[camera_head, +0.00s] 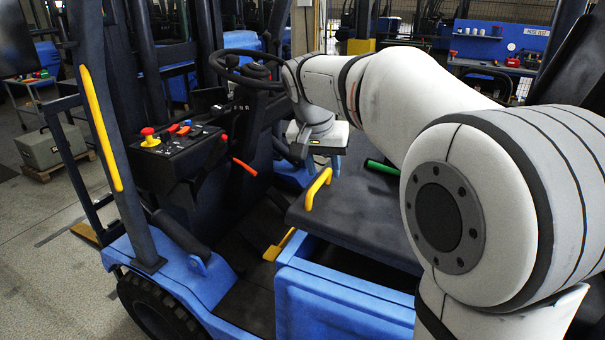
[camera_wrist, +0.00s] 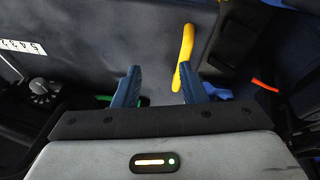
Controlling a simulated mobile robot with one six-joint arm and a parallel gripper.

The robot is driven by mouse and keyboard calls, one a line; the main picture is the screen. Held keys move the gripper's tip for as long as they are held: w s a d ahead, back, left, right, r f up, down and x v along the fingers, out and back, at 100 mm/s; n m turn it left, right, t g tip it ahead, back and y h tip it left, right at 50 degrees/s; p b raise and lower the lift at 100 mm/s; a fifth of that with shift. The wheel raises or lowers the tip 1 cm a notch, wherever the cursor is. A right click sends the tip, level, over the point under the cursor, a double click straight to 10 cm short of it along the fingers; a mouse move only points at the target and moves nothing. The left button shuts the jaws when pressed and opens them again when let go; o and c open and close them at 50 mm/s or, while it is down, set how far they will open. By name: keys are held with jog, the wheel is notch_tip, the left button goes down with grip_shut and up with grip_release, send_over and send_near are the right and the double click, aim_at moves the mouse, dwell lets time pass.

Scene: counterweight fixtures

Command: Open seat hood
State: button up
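The seat hood (camera_head: 350,222) is a dark grey panel over a blue box (camera_head: 340,302). A dark gap shows between the hood's near edge and the box rim. A yellow handle (camera_head: 318,189) stands at the hood's left edge. My gripper (camera_head: 322,163) is just above and behind this handle, apart from it. In the wrist view, my gripper (camera_wrist: 158,86) has its two blue fingers spread with nothing between them. The yellow handle (camera_wrist: 184,58) is beyond the right fingertip there, and the hood's grey surface (camera_wrist: 115,45) lies behind.
A green bar (camera_head: 382,167) lies right of my gripper, partly hidden by my arm. A steering wheel (camera_head: 246,66) and a control console (camera_head: 176,145) with red and yellow knobs stand left. A red-orange lever (camera_head: 244,167) sticks out near the column. The footwell is open.

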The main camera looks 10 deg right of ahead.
jog(key=m+b, duration=0.1)
jog(key=m, duration=0.1)
send_near(319, 180)
jog(key=shift+w+a+f+h, duration=0.1)
jog(key=shift+a+f+h, duration=0.15)
jog(key=shift+f+h, duration=0.2)
jog(key=x, duration=0.7)
jog(key=shift+w+d+f, duration=0.1)
jog(key=shift+w+f, duration=0.05)
jog(key=shift+f, duration=0.15)
grip_shut()
